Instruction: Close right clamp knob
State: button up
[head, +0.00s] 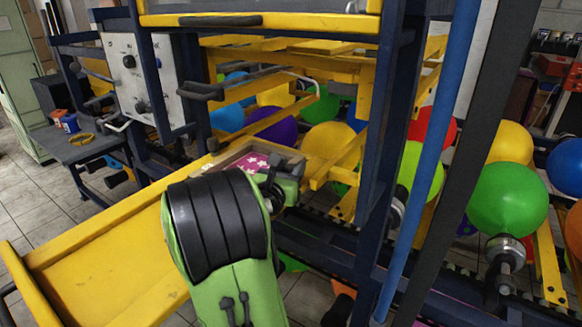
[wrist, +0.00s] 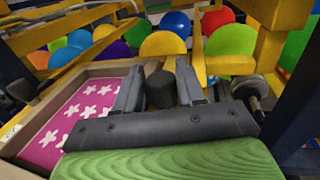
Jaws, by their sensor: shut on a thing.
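My gripper (wrist: 158,76) is over the right side of a wooden-framed screen, its two dark fingers on either side of a dark round clamp knob (wrist: 160,91). It is shut on this knob. The screen (wrist: 88,107) is pink with white stars and lies just left of the fingers. In the head view the pink screen (head: 248,162) shows beyond my green and black arm, with my gripper (head: 272,178) at its right edge. The arm hides part of the gripper, and the knob cannot be made out there.
Yellow bars and dark blue posts (head: 372,160) stand close around and beyond the gripper. A metal spindle (wrist: 252,90) is near its right side. Several coloured balloons (head: 507,198) sit behind and to the right. A yellow tray (head: 100,265) lies at the front left.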

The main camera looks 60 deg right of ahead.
jog(key=shift+w+a+r+n+t+p, duration=0.15)
jog(key=shift+n+t+p, duration=0.1)
jog(key=shift+t+p, duration=0.25)
jog(key=shift+w+d+r+n+t+p, duration=0.15)
jog(key=shift+n+t+p, duration=0.1)
jog(key=shift+t+p, duration=0.2)
jog(key=n+t+p, duration=0.1)
jog(key=t+p, duration=0.1)
jog(key=p, duration=0.1)
jog(key=shift+a+r+y, duration=0.1)
jog(key=shift+a+y, duration=0.05)
jog(key=shift+y, duration=0.15)
jog(key=n+t+p, duration=0.1)
jog(key=t+p, duration=0.1)
jog(key=p, duration=0.1)
jog(key=shift+w+n+y, duration=0.15)
jog(key=shift+n+y, duration=0.25)
jog(key=shift+f+n+t+p, duration=0.2)
jog(key=shift+n+t+p, duration=0.15)
jog(key=shift+p, duration=0.2)
jog(key=shift+w+a+n+t+y+p, duration=0.15)
jog(key=shift+n+t+y+p, duration=0.7)
jog(key=shift+p, duration=0.6)
jog(key=shift+w+f+n+t+y+p, duration=0.1)
jog(key=shift+n+t+y+p, duration=0.4)
jog(key=shift+t, duration=0.65)
jog(key=shift+w+a+f+n+t+y+b, duration=0.1)
jog(key=shift+n+t+y+b, duration=0.7)
jog(key=shift+y, duration=0.05)
